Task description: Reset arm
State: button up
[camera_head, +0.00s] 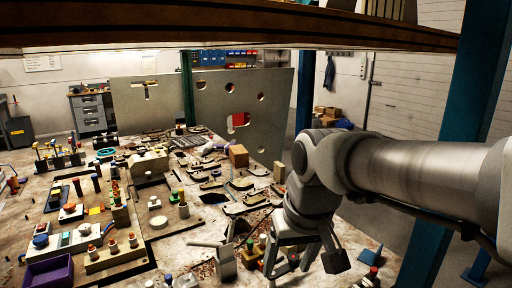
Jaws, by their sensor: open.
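My arm reaches in from the right edge, and my gripper (303,258) hangs at its end over the right front part of the cluttered table (178,245). Its fingers point down and stand apart, with nothing seen between them that they hold. Small parts lie on the table behind and below the fingers. Whether the fingertips touch anything cannot be told.
A purple tray (50,272) sits at the front left. A brown block (238,155) and a grey panel with holes (245,110) stand farther back. A blue post (455,150) rises at right, and a wooden beam (230,25) crosses overhead.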

jog(key=s+d+m+t+h, duration=0.1)
jog(key=s+d+m+t, duration=0.1)
jog(key=s+d, duration=0.6)
jog(key=shift+s+d+f+t, duration=0.3)
jog(key=shift+f+t, duration=0.1)
jog(key=shift+t, duration=0.1)
jog(key=w+a+n+g, duration=0.3)
jog(key=w+a+n, duration=0.3)
jog(key=w+a, duration=0.35)
jog(key=w+a+f+n+g+b, duration=0.1)
jog(key=w+a+f+n, duration=0.15)
jog(key=a, duration=0.45)
jog(key=w+a+f+n+g+b, duration=0.1)
jog(key=w+a+f+n+g, duration=0.15)
jog(key=a, duration=0.45)
jog(key=shift+n+t, duration=0.4)
jog(key=shift+t, duration=0.05)
jog(key=f, duration=0.8)
jog(key=f+b, duration=0.1)
jog(key=f, duration=0.8)
jog(key=shift+s+d+f, duration=0.2)
jog(key=shift+f, duration=0.1)
